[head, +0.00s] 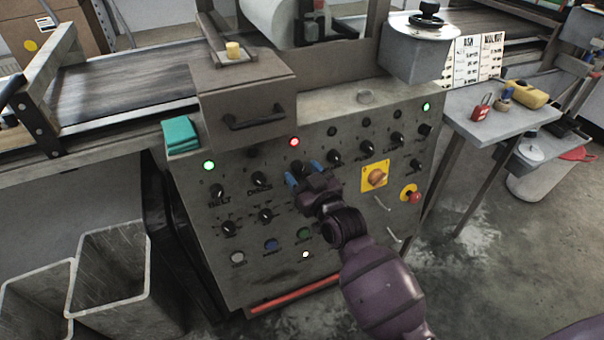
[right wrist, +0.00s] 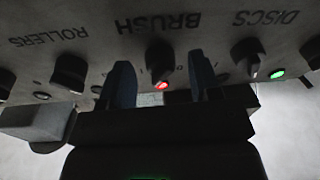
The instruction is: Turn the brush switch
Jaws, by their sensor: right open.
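The brush switch (right wrist: 160,58) is a dark rotary knob under the label BRUSH, which appears upside down in the right wrist view. A red lamp (right wrist: 162,86) glows near it. My right gripper (right wrist: 162,82) is open, with one blue finger on each side of the knob and visible gaps between. In the head view my right gripper (head: 304,173) is at the panel front and hides the brush knob. Whether the fingertips touch the panel cannot be told. My left gripper is in neither view.
The ROLLERS knob (right wrist: 69,73) and DISCS knob (right wrist: 247,55) flank the switch closely. An orange knob on a yellow plate (head: 375,177) and a red button (head: 414,197) are to the right.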

